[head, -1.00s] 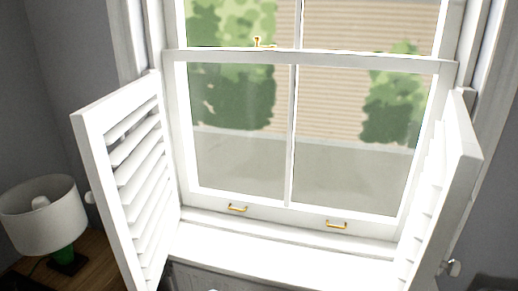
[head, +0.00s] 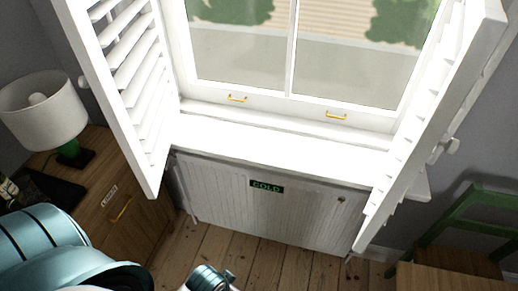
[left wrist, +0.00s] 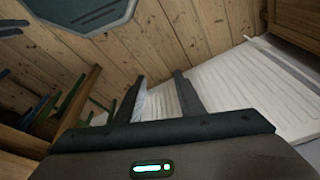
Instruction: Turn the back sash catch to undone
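The sash catch is out of view now; in the earlier head view a small brass catch sits on the meeting rail between the two sashes. The lower window sash (head: 288,97) shows in the head view with its lower part and sill. My left gripper (left wrist: 160,82) shows in the left wrist view with its two dark fingers apart and nothing between them. It points down toward the floorboards and a white ribbed panel, away from the window. My right gripper is not in view.
Louvred shutters stand open at left (head: 130,70) and right (head: 440,110) of the window. Brass lifts (head: 237,98) sit on the bottom rail. A white cabinet marked COLD (head: 225,200) is below the sill. A lamp (head: 45,110) is at left, a green chair (head: 455,235) at right.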

